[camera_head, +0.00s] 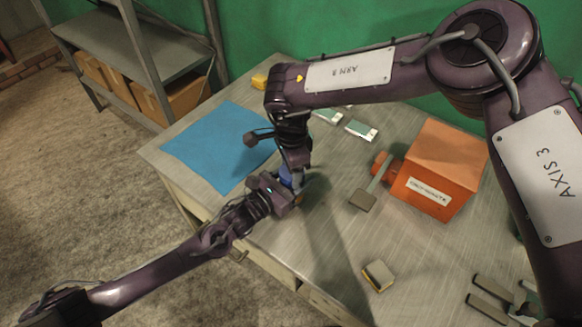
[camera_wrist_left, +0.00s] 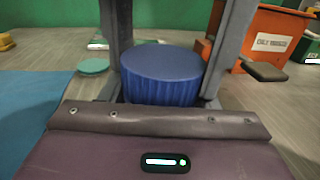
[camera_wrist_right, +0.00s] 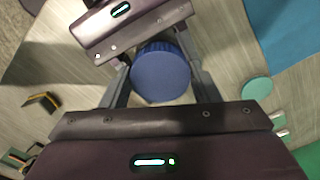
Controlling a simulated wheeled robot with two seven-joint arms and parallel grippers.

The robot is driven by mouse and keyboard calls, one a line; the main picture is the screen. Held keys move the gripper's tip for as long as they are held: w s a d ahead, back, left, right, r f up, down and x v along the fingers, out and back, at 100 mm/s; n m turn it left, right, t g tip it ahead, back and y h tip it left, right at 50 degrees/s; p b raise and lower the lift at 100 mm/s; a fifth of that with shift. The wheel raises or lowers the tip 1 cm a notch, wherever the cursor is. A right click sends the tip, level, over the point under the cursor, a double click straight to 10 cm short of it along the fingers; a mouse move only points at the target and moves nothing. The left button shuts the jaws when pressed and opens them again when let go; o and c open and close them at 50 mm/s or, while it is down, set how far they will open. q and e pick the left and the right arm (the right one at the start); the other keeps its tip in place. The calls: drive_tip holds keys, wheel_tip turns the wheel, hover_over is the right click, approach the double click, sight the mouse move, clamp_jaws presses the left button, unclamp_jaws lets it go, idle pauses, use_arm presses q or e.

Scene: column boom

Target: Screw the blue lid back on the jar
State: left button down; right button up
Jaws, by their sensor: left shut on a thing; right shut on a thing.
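The blue lid (camera_head: 286,177) has a ribbed side and shows level in the left wrist view (camera_wrist_left: 160,78); its round top shows in the right wrist view (camera_wrist_right: 160,74). My right gripper (camera_wrist_right: 161,85) comes down from above, with its fingers on opposite sides of the lid, shut on it. My left gripper (camera_head: 287,195) reaches in low from the left, at the jar's place just under the lid, and is shut. The jar body is mostly hidden by the grippers. I cannot tell whether lid and jar threads are engaged.
A blue mat (camera_head: 205,155) lies left on the table. An orange box (camera_head: 445,160) stands right, with a flat grey plate (camera_head: 362,199) beside it. A yellow-and-grey block (camera_head: 378,275) lies near the front. A teal disc (camera_wrist_right: 256,89) lies near the grippers. A shelf (camera_head: 135,50) stands behind.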

drive_tip(key=shift+d, duration=0.25)
idle(0.5)
drive_tip(key=o, duration=1.1)
drive_tip(key=shift+a, duration=0.1)
